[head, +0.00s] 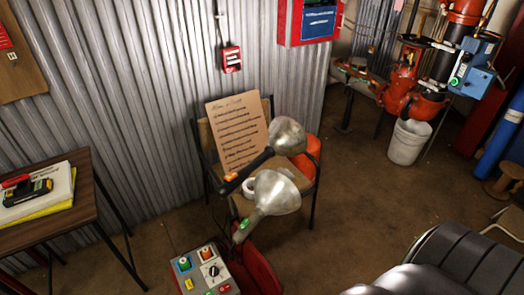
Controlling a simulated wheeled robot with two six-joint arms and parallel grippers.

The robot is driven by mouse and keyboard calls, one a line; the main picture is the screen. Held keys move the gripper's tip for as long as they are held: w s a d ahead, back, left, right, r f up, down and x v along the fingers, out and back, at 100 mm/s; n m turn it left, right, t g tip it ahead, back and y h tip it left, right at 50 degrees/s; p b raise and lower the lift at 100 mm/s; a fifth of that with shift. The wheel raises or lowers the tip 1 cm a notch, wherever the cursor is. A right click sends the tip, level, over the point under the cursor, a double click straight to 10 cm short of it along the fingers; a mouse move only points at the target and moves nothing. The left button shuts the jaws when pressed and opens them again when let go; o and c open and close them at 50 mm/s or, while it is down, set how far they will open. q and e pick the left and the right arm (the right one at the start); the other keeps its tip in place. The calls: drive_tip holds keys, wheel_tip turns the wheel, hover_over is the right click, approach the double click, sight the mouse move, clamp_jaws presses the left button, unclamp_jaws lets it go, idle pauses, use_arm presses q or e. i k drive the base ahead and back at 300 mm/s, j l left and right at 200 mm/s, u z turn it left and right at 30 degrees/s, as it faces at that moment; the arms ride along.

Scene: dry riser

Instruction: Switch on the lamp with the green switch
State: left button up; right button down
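A metal-headed lamp (277,193) stands in the middle of the head view, with its reflector turned to the right. A small green switch (244,225) shows on its neck, low and left of the head. A second metal-headed lamp (288,136) with a black handle sits just above and behind it, and has an orange switch (231,177) near its handle's lower end. I see no clear glow from either lamp. Neither of my grippers shows in the head view.
A chair (313,157) holding a handwritten cardboard sign (238,130) stands behind the lamps. A grey control box (205,268) with coloured buttons is at the bottom. A wooden table (90,205) is at left. A black padded seat (450,262) fills the lower right. Open floor lies right of the chair.

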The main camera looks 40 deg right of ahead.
sight(243, 225)
drive_tip(key=z, duration=1.15)
